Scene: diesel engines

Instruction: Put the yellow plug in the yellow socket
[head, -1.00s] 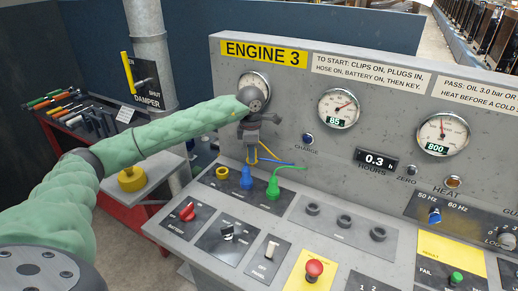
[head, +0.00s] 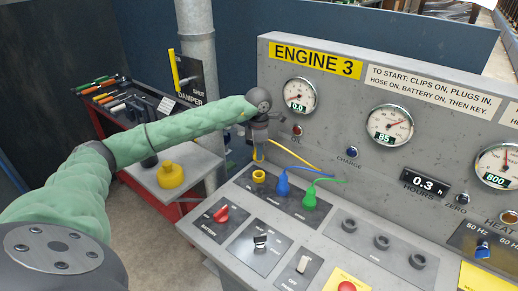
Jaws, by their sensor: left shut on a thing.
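My left gripper (head: 260,142) points down over the left end of the sloped panel. It is shut on the yellow plug (head: 258,152), which is mostly hidden by the fingers. A yellow cord runs from there to the right. The yellow socket (head: 259,176) is a short yellow ring on the panel, almost straight below the plug. The plug appears a little above the socket; whether they touch is hard to tell. My right gripper is not in view.
The blue plug (head: 282,186) and green plug (head: 309,195) stand just right of the yellow socket, with cords. The upright gauge panel (head: 335,140) rises behind. A red switch (head: 221,213) is in front. A yellow knob-like part (head: 170,176) sits on a side table at left.

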